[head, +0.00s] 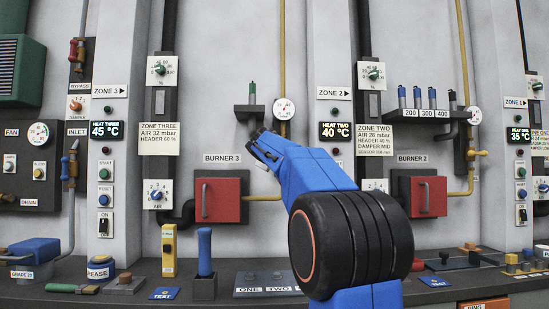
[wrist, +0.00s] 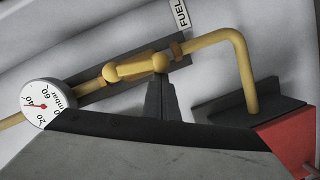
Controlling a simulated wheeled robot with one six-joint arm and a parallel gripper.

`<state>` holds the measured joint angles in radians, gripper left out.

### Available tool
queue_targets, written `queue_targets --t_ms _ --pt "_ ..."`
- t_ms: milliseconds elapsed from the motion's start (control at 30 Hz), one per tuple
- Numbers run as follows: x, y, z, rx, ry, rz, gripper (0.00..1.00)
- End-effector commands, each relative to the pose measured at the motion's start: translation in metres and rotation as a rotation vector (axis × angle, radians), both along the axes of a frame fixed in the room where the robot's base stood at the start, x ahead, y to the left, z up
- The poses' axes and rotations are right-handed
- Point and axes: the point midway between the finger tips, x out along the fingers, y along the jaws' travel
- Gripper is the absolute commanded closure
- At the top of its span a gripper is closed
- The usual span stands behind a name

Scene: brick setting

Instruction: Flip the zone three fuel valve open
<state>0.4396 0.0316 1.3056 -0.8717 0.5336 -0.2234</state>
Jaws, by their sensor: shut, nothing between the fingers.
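The zone three fuel valve (wrist: 134,69) shows in the wrist view as a yellow fitting with a rounded knob end, on a yellow pipe beside a FUEL label. In the head view my arm and gripper hide it, below the round gauge on the burner 3 pipe (head: 283,50). My gripper (wrist: 163,88) is shut and empty. Its dark fingertips point up at the valve's knob end in the wrist view; I cannot tell whether they touch it. In the head view the gripper (head: 258,138) is in front of the wall above the burner 3 door.
A dial gauge (wrist: 42,104) sits on the pipe left of the valve. The red burner 3 door (head: 220,199) is below left of my gripper. A small shelf (head: 249,112) with a green-topped item is just above it. A cluttered bench (head: 225,292) runs along the bottom.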

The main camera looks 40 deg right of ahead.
Motion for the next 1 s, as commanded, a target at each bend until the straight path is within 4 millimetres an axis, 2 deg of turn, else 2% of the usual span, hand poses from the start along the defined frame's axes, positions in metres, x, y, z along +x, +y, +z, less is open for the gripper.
queue_targets --t_ms 1000 --pt "-0.0027 -0.0035 -0.0058 -0.028 0.021 -0.001 1.00"
